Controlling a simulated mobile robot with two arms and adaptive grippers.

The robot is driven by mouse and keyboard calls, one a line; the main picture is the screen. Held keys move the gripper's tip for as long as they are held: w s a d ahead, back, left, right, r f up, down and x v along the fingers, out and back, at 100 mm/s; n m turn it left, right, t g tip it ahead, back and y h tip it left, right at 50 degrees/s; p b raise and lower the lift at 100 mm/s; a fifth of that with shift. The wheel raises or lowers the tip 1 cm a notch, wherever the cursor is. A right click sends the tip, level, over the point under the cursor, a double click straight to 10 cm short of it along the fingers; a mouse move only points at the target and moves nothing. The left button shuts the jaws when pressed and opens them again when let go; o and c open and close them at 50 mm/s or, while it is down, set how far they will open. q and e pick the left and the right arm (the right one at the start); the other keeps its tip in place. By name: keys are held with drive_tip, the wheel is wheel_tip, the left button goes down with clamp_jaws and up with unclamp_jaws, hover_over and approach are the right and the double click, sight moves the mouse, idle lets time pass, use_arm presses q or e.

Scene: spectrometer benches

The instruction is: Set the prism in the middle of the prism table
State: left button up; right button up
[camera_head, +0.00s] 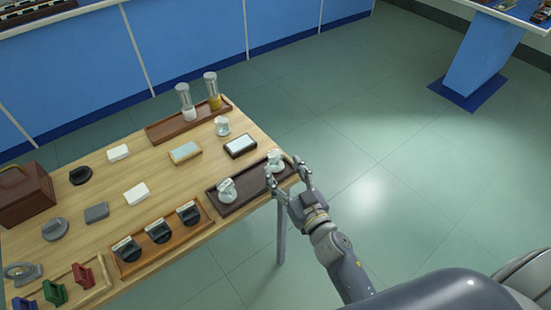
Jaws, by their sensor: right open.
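My right gripper (286,174) is open at the right end of the dark tray (249,194), close to a small clear glass piece (275,156). I cannot tell whether the fingers touch it. Another clear glass piece (226,190) stands at the tray's left end, and a third (222,125) stands farther back on the bench. Which of them is the prism is too small to tell. A black round stand (80,175) and a grey round stand (54,229) are on the left. I cannot tell which thing is the prism table. My left gripper is out of view.
The wooden bench (190,220) also holds a tray of black holders (160,232), coloured clamps (54,292), a brown case (25,195), white blocks (136,193) and two tall bottles (213,91). Open floor (400,200) lies to the right.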

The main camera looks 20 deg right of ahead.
sight(279, 160)
drive_tip(key=shift+w+a+r+p, duration=0.1)
drive_tip(key=shift+w+a+p, duration=0.1)
drive_tip(key=shift+w, duration=1.4)
drive_tip(key=shift+w+a+r+p, duration=0.1)
drive_tip(key=shift+w+p, duration=0.1)
drive_tip(key=shift+w, duration=1.35)
clamp_jaws()
drive_tip(key=shift+r, duration=0.1)
